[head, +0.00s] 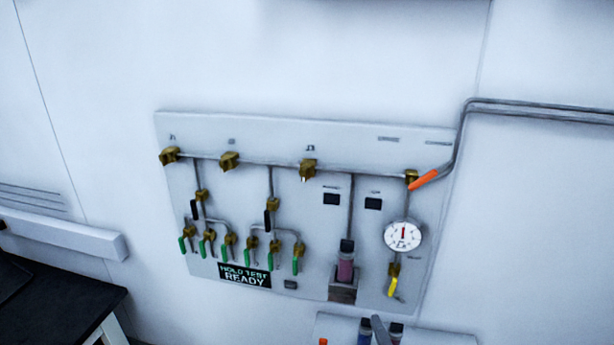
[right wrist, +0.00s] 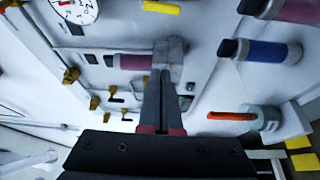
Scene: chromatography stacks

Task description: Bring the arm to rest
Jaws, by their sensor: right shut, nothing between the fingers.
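My right gripper (right wrist: 161,90) reaches up from the bottom of the right wrist view. Its two dark fingers are together with nothing between them. Their tips appear in front of the grey column holder on the panel, and I cannot tell the gap. In the head view what looks like a grey fingertip of the right gripper (head: 380,329) shows at the bottom edge, over the small shelf. The rest of the right arm is out of view. My left gripper is in neither view.
The wall panel (head: 330,230) carries brass valves, a gauge (head: 403,236), an orange handle (head: 424,180), a yellow handle (head: 393,286) and a pink column (head: 345,270) in its holder. Its sign (head: 244,275) reads "HOLD TEST READY". A shelf (head: 330,322) below holds columns. A dark table (head: 60,305) stands left.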

